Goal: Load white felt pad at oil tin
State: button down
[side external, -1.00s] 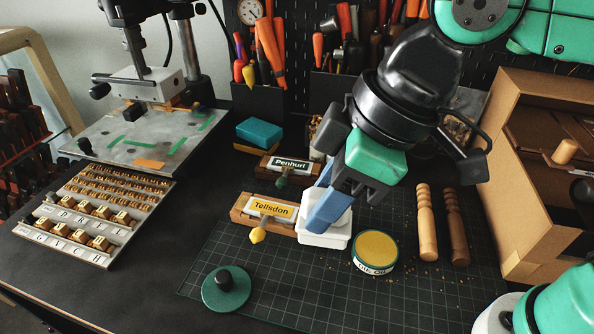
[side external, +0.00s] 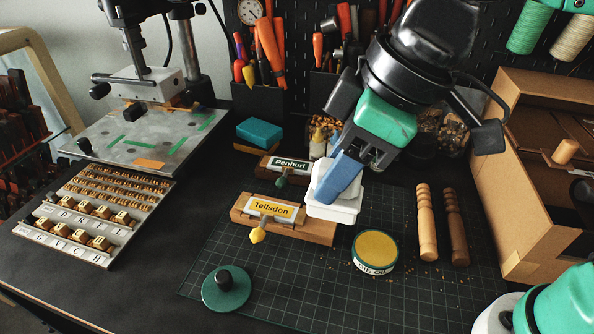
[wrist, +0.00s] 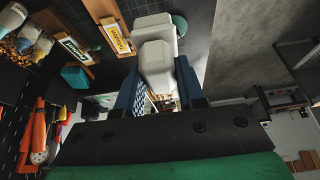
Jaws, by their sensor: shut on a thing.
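The white felt pad (side external: 332,211) is a pale rectangular block with a raised grip. My gripper (side external: 340,180) has its blue fingers shut on that grip and points down and to the left. The pad appears held up off the mat, slightly tilted, in front of the right end of the Tellsdon holder. In the wrist view the pad (wrist: 157,60) sits between the fingers of my gripper (wrist: 160,85). The oil tin (side external: 376,248) is a round tin with a yellow-brown top and a white label. It stands on the mat to the right of and nearer than the pad, apart from it.
The Tellsdon holder (side external: 318,231) and Penhurl holder (side external: 262,170) lie left of the pad. Two wooden handles (side external: 427,225) lie right of the tin. A green knobbed disc (side external: 226,291) sits front left. The cutting mat (side external: 310,285) is clear in front.

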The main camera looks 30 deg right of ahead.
jog(key=shift+w+d+f+m+t+h, duration=0.25)
jog(key=shift+d+f+m+h, duration=0.2)
jog(key=shift+d+f+m, duration=1.6)
jog(key=shift+w+d+f+m+t+h, duration=0.2)
jog(key=shift+d+f+m+h, duration=0.3)
jog(key=shift+d+f, duration=1.85)
jog(key=shift+w+d+f+m+t+h, duration=0.25)
jog(key=shift+d+f+m, duration=0.95)
jog(key=shift+f, duration=2.05)
jog(key=shift+a+f, duration=0.2)
jog(key=shift+f, duration=0.4)
notch_tip(320, 180, up, 7)
